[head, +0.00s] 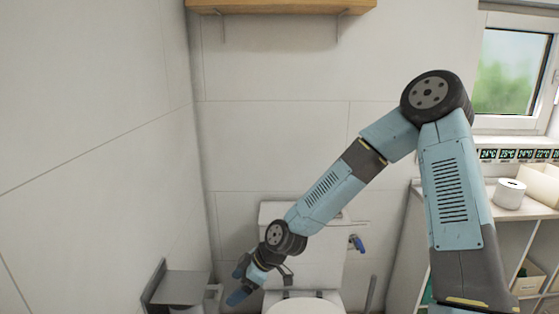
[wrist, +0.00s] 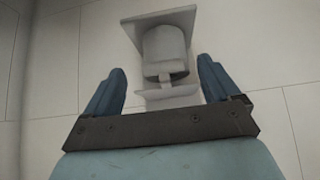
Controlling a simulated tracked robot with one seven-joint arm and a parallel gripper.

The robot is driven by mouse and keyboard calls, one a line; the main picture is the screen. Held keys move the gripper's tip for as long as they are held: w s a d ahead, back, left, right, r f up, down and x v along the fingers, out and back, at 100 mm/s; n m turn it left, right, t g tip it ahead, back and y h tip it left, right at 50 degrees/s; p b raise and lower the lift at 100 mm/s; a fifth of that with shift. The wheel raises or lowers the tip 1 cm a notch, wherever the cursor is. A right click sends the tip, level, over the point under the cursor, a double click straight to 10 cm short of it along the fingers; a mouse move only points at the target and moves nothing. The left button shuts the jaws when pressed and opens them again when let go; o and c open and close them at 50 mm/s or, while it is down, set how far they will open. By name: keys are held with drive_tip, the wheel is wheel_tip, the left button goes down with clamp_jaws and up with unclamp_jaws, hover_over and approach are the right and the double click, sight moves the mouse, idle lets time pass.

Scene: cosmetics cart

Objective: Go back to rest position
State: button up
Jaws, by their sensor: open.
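My gripper (head: 243,284) is at the end of my arm, low and left of centre in the head view, in front of the toilet's left side and close to the wall-side paper holder. In the wrist view my gripper (wrist: 162,88) has its two blue fingers spread apart with nothing between them. Beyond the fingers is a grey holder (wrist: 165,98) with a paper roll (wrist: 164,50) in it. The holder (head: 183,282) also shows at the lower left of the head view. My arm is bent, reaching down and left.
A toilet (head: 305,304) stands behind my gripper. A wooden shelf (head: 280,5) is high on the back wall. At right, a white shelf unit (head: 500,232) carries a paper roll (head: 509,194), below a window (head: 508,72).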

drive_tip(key=shift+x, duration=2.4)
